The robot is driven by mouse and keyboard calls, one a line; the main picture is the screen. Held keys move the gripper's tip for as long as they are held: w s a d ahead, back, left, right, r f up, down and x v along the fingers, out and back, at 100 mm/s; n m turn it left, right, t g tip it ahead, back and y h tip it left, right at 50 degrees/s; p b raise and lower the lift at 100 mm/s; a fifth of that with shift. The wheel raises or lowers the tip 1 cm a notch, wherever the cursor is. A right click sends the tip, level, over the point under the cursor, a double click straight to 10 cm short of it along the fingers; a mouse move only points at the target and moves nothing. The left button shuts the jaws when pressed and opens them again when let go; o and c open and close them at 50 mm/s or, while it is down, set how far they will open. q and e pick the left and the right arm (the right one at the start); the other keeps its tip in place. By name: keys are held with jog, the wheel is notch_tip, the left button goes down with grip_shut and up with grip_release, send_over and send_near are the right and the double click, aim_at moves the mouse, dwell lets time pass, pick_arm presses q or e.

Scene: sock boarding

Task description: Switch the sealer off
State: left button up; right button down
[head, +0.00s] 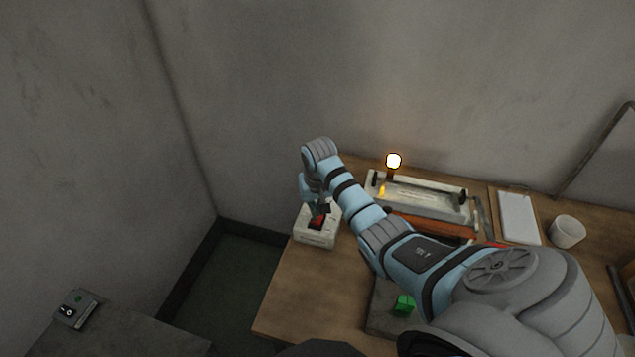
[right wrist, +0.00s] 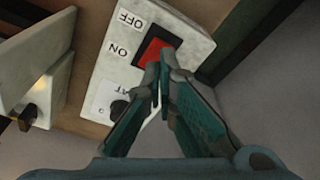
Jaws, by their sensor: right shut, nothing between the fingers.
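A white switch box (head: 316,237) sits at the left end of the wooden table. It also shows in the right wrist view (right wrist: 117,72), with a red rocker switch (right wrist: 153,50), the labels OFF and ON, and a dark knob. My right gripper (right wrist: 160,72) is shut and empty, with its fingertips at the red switch and covering part of it; I cannot tell whether they touch. In the head view my right gripper (head: 318,208) points down over the box. The sealer (head: 415,192) stands to the right of the box, and a lamp (head: 394,161) above it glows. My left gripper is not in view.
A white pad (head: 518,217) and a white cup (head: 566,232) stand on the right of the table. A small device (head: 78,308) is on a grey surface at the lower left.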

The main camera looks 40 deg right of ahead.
jog(key=shift+s, duration=0.15)
dwell(0.3)
jog(key=shift+f+b, duration=0.75)
jog(key=shift+f, duration=0.5)
dwell(0.4)
notch_tip(320, 180, up, 3)
jog(key=p, duration=0.3)
jog(key=shift+f, duration=0.1)
jog(key=shift+r, duration=2.1)
